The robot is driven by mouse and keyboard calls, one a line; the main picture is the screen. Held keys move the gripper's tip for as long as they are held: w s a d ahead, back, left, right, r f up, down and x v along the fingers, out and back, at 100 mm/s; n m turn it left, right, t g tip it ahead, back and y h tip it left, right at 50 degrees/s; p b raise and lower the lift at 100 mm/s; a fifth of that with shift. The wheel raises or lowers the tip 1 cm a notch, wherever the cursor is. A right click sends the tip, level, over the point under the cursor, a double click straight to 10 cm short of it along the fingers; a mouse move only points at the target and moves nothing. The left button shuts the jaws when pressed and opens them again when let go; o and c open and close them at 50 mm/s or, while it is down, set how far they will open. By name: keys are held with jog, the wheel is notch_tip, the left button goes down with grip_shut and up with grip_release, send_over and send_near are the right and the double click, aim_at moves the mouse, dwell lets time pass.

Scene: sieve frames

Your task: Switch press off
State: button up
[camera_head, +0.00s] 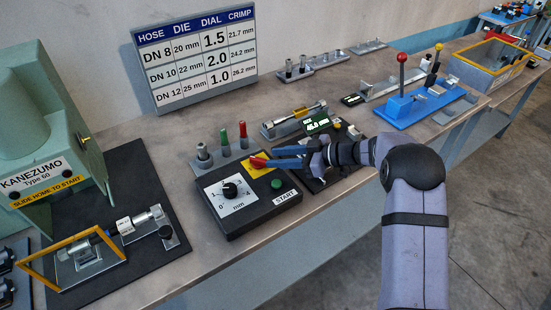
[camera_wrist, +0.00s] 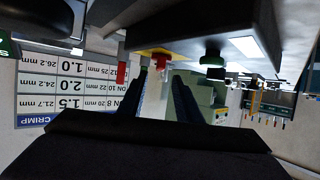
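The black control box (camera_head: 240,205) has a white dial plate with a black knob (camera_head: 230,190), a green START button (camera_head: 276,184) and a red knob (camera_head: 257,161) on a yellow plate. My gripper (camera_head: 270,157) is over the box's back right corner, its blue fingers apart and pointing left at the red knob. I cannot tell whether they touch it. The wrist view appears upside down; the red knob (camera_wrist: 160,62) lies beyond the fingertips (camera_wrist: 164,76), with nothing seen between the fingers. The green press (camera_head: 50,130) stands at the left with a yellow guard frame.
Red and green posts (camera_head: 243,134) and a grey one stand just behind the box. A small device with a lit display (camera_head: 317,124) is beside my wrist. A sign board (camera_head: 200,55) stands at the back. Blue lever fixture (camera_head: 425,105) is at right.

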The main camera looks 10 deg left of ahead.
jog(key=w+d+r+m+t+h+b, duration=0.15)
jog(key=w+d+r+m+t, duration=0.3)
jog(key=w, duration=0.45)
jog(key=w+d+r+m+t+h+b, duration=0.1)
jog(key=w+d+r+m+t+h, duration=0.15)
jog(key=w+m+t, duration=0.45)
jog(key=w+d+m+h+b, duration=0.2)
jog(key=w+d+m+h, duration=0.3)
jog(key=d+m+h, duration=0.5)
jog(key=s+a+f+m+g+y, duration=0.2)
jog(key=s+a+m+g+y, duration=0.1)
jog(key=s+a+m+y, duration=0.1)
jog(key=s+a+f+m+g+y, duration=0.2)
jog(key=s+a+m+g+y, duration=0.2)
jog(key=s+a, duration=0.3)
jog(key=s+a+f+m+g+y, duration=0.3)
jog(key=s+a+m+g+y, duration=0.1)
jog(key=s, duration=0.5)
jog(key=shift+s+a+m+y, duration=0.25)
jog(key=shift+a+m+y, duration=0.35)
jog(key=shift+a+m, duration=0.4)
jog(key=shift+s+m+g+y, duration=0.25)
jog(key=shift+y, duration=0.15)
